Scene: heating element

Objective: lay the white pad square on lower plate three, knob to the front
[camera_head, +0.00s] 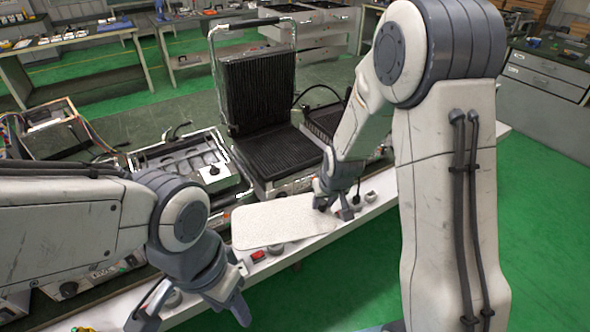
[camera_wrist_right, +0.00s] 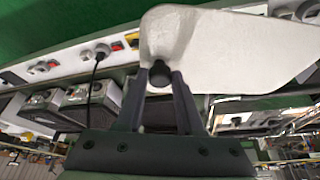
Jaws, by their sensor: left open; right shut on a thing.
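The white pad (camera_head: 275,223) is a flat, pale rectangle with rounded corners, held above the front edge of the bench. My right gripper (camera_head: 336,206) is at the pad's right end. In the right wrist view, its fingers (camera_wrist_right: 160,80) are shut on the pad's dark round knob (camera_wrist_right: 159,73). My left gripper (camera_head: 192,315) is open and empty, low at the front left, apart from the pad. A black ribbed lower plate (camera_head: 278,153) lies in the open grill in the middle. Which plate is number three I cannot tell.
The grill's raised upper plate (camera_head: 258,92) stands behind its lower plate. An opened unit (camera_head: 190,162) sits to its left. Another ribbed plate (camera_head: 325,121) is partly hidden by my right arm. A red switch (camera_head: 257,255) and several knobs line the bench's front strip.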

